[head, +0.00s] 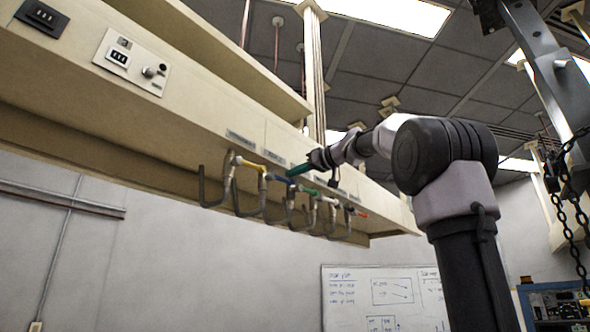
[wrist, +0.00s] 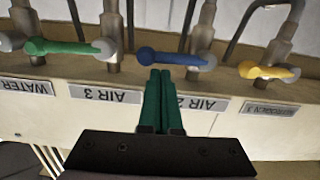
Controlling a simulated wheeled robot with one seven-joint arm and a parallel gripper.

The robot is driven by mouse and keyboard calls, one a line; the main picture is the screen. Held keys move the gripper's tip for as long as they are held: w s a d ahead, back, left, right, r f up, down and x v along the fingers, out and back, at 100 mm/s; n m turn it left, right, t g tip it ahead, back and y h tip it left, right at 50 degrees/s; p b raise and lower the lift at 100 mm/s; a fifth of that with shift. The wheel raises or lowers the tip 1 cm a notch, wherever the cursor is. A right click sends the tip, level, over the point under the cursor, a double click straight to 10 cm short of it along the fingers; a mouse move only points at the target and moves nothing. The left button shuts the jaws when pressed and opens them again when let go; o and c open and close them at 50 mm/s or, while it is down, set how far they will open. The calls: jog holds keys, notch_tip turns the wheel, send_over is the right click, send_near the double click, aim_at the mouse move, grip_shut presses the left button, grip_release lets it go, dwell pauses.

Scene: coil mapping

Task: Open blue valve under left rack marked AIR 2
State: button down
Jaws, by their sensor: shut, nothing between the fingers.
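The blue valve (wrist: 178,57) has a horizontal lever handle, seen upside down in the wrist view above the label AIR 2 (wrist: 203,103), which the fingers partly cover. It also shows under the rack in the head view (head: 282,179). My gripper (wrist: 160,73) has green fingers, held together with nothing between them. Their tips are just beside the blue handle, near its middle; I cannot tell whether they touch it. In the head view my gripper (head: 291,172) is in front of the row of valves.
A yellow valve (wrist: 268,71) is to the right and a green valve (wrist: 70,48) to the left in the wrist view, both close by. Bent grey pipes (head: 245,205) hang below the beige rack (head: 130,100). A whiteboard (head: 385,297) is on the wall behind.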

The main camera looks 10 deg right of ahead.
jog(key=shift+d+f+m, duration=0.1)
jog(key=shift+f+m, duration=0.3)
jog(key=shift+m, duration=0.2)
dwell(0.3)
jog(key=f+m, duration=0.2)
jog(key=m, duration=0.1)
jog(key=shift+w, duration=0.1)
jog(key=s+a+f+m+y, duration=0.1)
jog(key=f+m, duration=0.4)
jog(key=m, duration=0.7)
jog(key=shift+s+a+f, duration=0.2)
jog(key=shift+s+a, duration=0.45)
jog(key=shift+a, duration=0.5)
